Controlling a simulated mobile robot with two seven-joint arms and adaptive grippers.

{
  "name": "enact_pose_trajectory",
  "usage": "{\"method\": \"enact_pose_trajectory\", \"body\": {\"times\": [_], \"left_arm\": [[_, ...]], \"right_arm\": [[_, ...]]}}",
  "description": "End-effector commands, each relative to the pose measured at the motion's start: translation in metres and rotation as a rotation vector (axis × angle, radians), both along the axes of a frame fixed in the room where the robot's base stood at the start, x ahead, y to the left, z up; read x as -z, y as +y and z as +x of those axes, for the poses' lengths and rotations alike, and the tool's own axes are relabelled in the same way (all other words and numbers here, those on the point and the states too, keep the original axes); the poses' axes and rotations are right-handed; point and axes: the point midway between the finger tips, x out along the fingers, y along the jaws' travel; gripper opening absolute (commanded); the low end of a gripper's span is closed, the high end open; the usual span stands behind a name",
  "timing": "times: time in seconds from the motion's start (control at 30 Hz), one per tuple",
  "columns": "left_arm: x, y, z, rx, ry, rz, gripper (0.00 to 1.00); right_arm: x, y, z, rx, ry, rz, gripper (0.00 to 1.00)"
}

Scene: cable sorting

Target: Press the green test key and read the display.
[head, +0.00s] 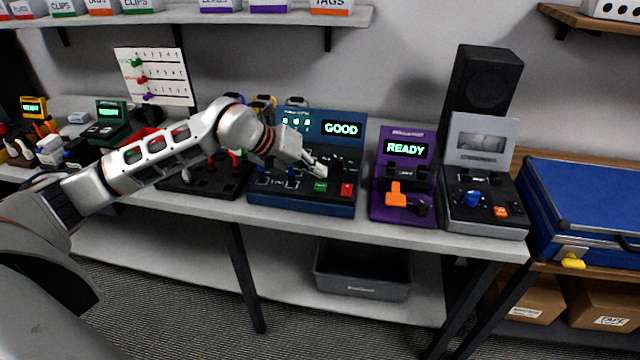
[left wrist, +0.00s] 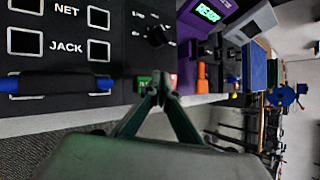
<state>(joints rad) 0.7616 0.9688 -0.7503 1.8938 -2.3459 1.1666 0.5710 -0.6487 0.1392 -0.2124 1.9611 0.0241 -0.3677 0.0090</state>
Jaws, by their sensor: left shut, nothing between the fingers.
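The blue tester (head: 300,207) stands on the bench, and its lit display (head: 341,129) reads "GOOD". Its green key (head: 320,187) is on the front right of the panel, left of a red key (head: 347,190). My left gripper (head: 321,173) is shut and empty, with its tips just above and behind the green key in the head view. In the left wrist view the shut fingertips (left wrist: 158,90) partly cover the green key (left wrist: 143,83); I cannot tell if they touch it. A black plug with blue ends (left wrist: 62,83) lies across the panel beside the sockets. My right gripper is out of view.
A purple tester (head: 400,212) reading "READY" stands close on the right, then a grey-and-black device (head: 483,220). A black rack (head: 207,183) is left of the blue tester, under my left arm. A blue case (head: 590,200) lies at far right.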

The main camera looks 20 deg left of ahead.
Motion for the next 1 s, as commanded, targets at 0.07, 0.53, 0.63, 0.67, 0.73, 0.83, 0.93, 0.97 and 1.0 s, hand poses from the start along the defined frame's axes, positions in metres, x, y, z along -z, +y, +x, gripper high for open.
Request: {"method": "enact_pose_trajectory", "body": {"times": [0.07,0.53,0.63,0.67,0.73,0.83,0.93,0.97,1.0], "left_arm": [[-0.012,0.0,0.0,0.001,-0.002,0.0,0.0],[-0.039,0.0,0.0,0.001,0.001,0.0,0.0],[-0.038,0.0,0.0,0.001,0.001,0.0,0.0],[-0.038,0.0,0.0,0.001,0.001,0.0,0.0],[-0.038,0.0,0.0,0.0,0.0,0.0,0.0],[-0.038,0.0,0.0,0.0,0.0,0.0,0.0],[-0.038,0.0,0.0,0.0,0.0,0.0,0.0],[-0.038,0.0,0.0,0.0,0.0,0.0,0.0],[-0.038,0.0,0.0,0.0,0.0,0.0,0.0]], "right_arm": [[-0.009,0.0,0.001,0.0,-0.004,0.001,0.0],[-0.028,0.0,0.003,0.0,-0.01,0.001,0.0],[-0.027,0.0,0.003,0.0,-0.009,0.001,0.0],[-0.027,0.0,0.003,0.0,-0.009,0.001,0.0],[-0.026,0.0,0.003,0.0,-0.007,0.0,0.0],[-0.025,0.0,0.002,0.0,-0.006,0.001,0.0],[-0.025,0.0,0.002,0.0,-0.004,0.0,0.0],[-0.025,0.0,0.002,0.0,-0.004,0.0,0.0],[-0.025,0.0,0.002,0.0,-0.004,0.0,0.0]]}}
